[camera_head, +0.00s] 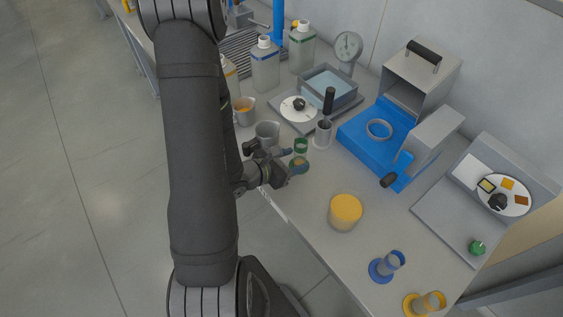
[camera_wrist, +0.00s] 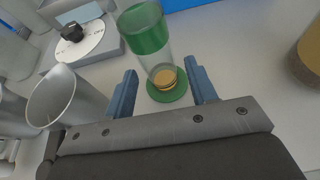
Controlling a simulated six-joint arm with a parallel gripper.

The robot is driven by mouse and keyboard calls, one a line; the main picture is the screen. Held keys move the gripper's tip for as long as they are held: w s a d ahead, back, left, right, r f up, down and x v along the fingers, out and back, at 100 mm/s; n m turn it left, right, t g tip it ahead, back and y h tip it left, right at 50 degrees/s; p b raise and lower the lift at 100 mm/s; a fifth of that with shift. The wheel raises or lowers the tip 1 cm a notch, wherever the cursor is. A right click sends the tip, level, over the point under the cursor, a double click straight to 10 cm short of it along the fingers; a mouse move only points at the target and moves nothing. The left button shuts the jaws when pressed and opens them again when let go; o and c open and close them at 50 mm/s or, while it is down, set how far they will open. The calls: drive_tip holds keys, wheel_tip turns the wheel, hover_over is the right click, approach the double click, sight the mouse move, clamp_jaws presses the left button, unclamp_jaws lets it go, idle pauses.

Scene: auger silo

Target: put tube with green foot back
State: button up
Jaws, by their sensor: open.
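The clear tube with the green foot (camera_head: 301,147) stands on the bench just beyond my gripper in the head view. In the wrist view the tube (camera_wrist: 147,38) has a green band near its rim, a little tan material at its bottom and a flat round green foot (camera_wrist: 168,97). My gripper (camera_wrist: 161,72) is open, with one blue finger on each side of the tube's lower part and visible gaps to both. In the head view my gripper (camera_head: 292,166) is low over the bench edge and partly covers the foot.
A jar of yellow material (camera_head: 345,211) is to the right. Blue-footed (camera_head: 386,265) and yellow-footed (camera_head: 426,302) tubes stand near the front.

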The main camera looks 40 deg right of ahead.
drive_tip(key=v, duration=1.2)
idle(0.6)
drive_tip(key=x, duration=1.1)
drive_tip(key=shift+d, duration=0.25)
drive_tip(key=shift+d+f, duration=0.2)
drive_tip(key=shift+f, duration=0.1)
